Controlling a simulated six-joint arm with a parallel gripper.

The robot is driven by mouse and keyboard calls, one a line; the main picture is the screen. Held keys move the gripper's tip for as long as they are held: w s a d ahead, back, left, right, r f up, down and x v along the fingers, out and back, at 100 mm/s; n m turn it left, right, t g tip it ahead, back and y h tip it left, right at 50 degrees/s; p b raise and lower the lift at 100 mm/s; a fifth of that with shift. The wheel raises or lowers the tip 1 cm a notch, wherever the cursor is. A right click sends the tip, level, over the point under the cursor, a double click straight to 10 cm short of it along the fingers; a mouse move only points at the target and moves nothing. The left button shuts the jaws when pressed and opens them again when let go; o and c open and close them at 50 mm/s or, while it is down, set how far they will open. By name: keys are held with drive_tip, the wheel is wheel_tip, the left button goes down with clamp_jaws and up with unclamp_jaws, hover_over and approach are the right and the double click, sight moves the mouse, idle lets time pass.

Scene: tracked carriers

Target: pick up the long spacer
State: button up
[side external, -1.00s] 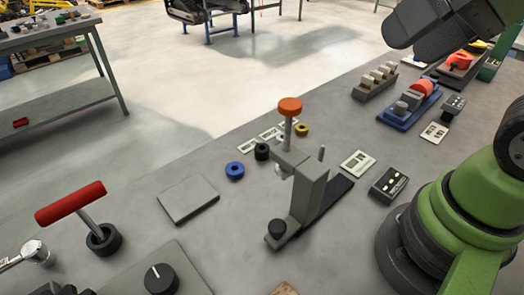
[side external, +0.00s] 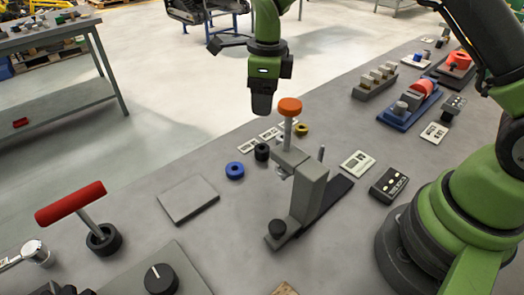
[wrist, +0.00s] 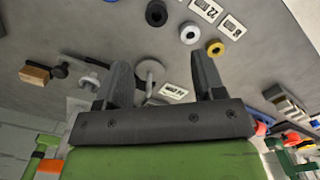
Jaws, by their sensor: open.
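Three ring-shaped spacers lie on the bench in the side view: a blue one (side external: 235,170), a black one (side external: 262,152) that looks the tallest, and a yellow one (side external: 302,129). I cannot tell for certain which is the long spacer. My gripper (side external: 262,104) hangs fingers down above and behind the spacers, clear of the bench. In the wrist view my gripper (wrist: 160,62) is open, with nothing held between its fingers.
A grey press fixture (side external: 308,190) with an orange knob (side external: 290,106) stands close to the spacers. White label cards (side external: 268,134) lie behind them. A flat grey plate (side external: 188,198) is at left. A red-handled tool (side external: 70,203) stands at front left.

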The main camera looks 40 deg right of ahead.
drive_tip(key=m, duration=0.2)
hover_over(262, 147)
drive_tip(key=shift+g, duration=0.3)
wheel_tip(262, 147, down, 8)
drive_tip(key=shift+r, duration=0.1)
drive_tip(key=f, duration=0.5)
drive_tip(key=shift+s+a+f, duration=0.25)
drive_tip(key=shift+s+f, duration=0.05)
drive_tip(key=shift+f, duration=0.05)
drive_tip(key=shift+c, duration=0.4)
drive_tip(key=c, duration=1)
